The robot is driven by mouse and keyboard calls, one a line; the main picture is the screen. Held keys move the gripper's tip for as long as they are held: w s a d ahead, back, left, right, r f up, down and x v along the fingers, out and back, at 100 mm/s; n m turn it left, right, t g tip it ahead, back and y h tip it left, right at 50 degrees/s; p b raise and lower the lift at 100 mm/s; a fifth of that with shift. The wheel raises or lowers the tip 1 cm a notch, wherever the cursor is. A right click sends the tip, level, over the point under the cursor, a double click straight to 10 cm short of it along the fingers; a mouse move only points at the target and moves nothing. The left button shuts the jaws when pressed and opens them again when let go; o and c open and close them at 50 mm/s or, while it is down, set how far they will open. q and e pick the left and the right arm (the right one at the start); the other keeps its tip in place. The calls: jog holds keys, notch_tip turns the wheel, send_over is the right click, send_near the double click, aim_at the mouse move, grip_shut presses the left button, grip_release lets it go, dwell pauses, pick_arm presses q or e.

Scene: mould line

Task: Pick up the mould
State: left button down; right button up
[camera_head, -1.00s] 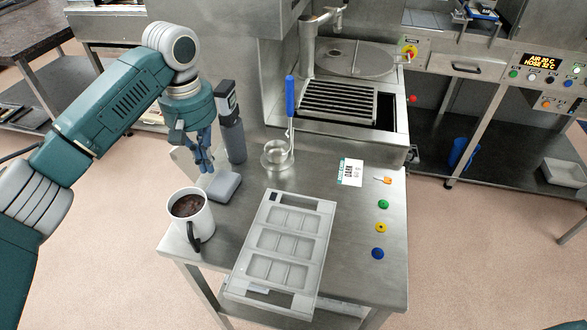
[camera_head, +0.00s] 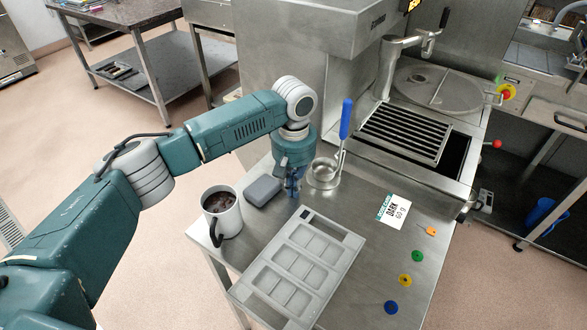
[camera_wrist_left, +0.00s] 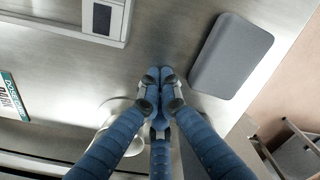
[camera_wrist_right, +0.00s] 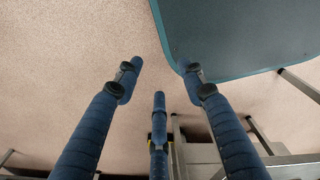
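The mould (camera_head: 300,259) is a pale grey rectangular tray with rows of shallow square cavities. It lies flat on the steel table in the head view, its near end at the table's front edge. A corner of it with a dark slot shows at the top left of the left wrist view (camera_wrist_left: 75,28). My left gripper (camera_head: 293,187) is just beyond the mould's far end, pointing down, apart from it. Its fingertips are together with nothing seen between them (camera_wrist_left: 160,78). My right gripper (camera_wrist_right: 160,80) is open and empty, over the floor.
A grey block (camera_head: 262,191) and a mug of dark liquid (camera_head: 222,213) stand left of the mould. A blue-handled ladle (camera_head: 345,120) is right of my left gripper. A label card (camera_head: 397,210), an orange tag (camera_head: 427,231) and coloured knobs (camera_head: 404,280) lie to the right.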

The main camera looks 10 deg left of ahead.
aim_at(297, 205)
pick_arm(q)
jog(key=s, duration=0.2)
jog(key=s+d+p, duration=0.1)
jog(key=shift+s+r, duration=0.15)
jog(key=shift+r, duration=0.15)
jog(key=shift+s+d, duration=0.1)
jog(key=shift+s, duration=0.1)
jog(key=shift+f, duration=0.1)
jog(key=shift+s+p, duration=0.1)
jog(key=shift+p, duration=0.25)
jog(key=shift+s+d+r+p, duration=0.3)
jog(key=shift+s+p, duration=0.25)
jog(key=shift+p, duration=0.5)
jog(key=shift+s+d+f+p, duration=0.1)
jog(key=shift+s+d+p, duration=0.05)
jog(key=shift+s+p, duration=0.15)
jog(key=shift+f, duration=0.2)
pick_arm(e)
jog(key=r, duration=0.2)
jog(key=d+r, duration=0.1)
jog(key=r, duration=0.2)
jog(key=shift+w, duration=0.2)
